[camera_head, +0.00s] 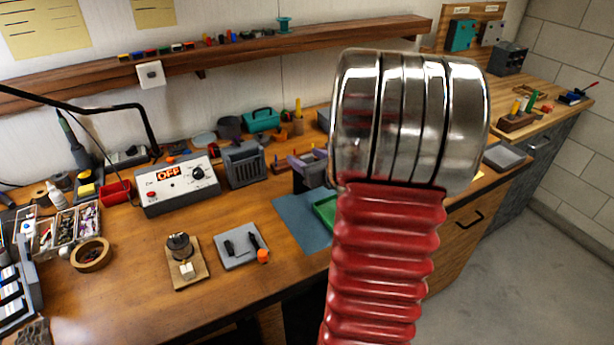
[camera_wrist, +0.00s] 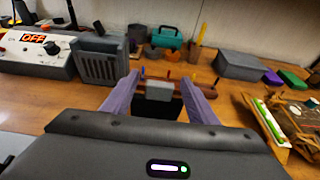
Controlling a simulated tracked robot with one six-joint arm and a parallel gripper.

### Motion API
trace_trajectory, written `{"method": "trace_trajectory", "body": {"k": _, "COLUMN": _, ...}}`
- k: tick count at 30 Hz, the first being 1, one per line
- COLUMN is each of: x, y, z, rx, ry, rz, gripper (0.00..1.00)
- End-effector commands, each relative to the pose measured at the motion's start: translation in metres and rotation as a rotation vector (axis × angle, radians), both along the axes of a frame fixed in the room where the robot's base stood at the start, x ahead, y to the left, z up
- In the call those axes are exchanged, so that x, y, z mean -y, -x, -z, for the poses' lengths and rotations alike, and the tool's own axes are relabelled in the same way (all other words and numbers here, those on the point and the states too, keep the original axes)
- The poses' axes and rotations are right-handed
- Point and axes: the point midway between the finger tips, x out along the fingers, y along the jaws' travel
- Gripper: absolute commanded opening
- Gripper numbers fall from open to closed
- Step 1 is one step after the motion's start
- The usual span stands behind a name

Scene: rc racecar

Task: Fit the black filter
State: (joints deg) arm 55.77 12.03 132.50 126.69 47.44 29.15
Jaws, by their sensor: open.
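My gripper (camera_head: 308,160) is over the back middle of the bench, partly hidden by my red arm in the head view. In the wrist view its two purple fingers (camera_wrist: 161,84) are spread apart, with a grey block (camera_wrist: 160,90) showing between them; I cannot tell whether they touch it. A small grey tray (camera_head: 236,256) on the bench holds small black parts (camera_head: 230,247) and a black piece with an orange end (camera_head: 262,256). A wooden board (camera_head: 188,281) carries a dark round part (camera_head: 179,246). I cannot tell which dark part is the black filter.
A power supply (camera_head: 176,186) reading OFF and a grey slotted holder (camera_head: 245,165) stand along the back. A blue mat (camera_head: 294,215) and green tray (camera_head: 324,211) lie beside my arm. A tape roll (camera_head: 91,254) is at left. The front bench has bare wood.

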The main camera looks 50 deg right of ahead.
Motion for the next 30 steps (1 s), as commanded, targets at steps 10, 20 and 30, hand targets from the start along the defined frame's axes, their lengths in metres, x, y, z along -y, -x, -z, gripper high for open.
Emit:
{"method": "trace_trajectory", "body": {"k": 10, "x": -0.0002, "y": 0.0, "z": 0.0, "rx": 0.0, "ry": 0.0, "rz": 0.0, "gripper": 0.35}}
{"method": "trace_trajectory", "body": {"k": 20, "x": -0.0002, "y": -0.0001, "z": 0.0, "rx": 0.0, "ry": 0.0, "rz": 0.0, "gripper": 0.12}}
{"method": "trace_trajectory", "body": {"k": 30, "x": -0.0002, "y": -0.0001, "z": -0.0001, "rx": 0.0, "ry": 0.0, "rz": 0.0, "gripper": 0.0}}
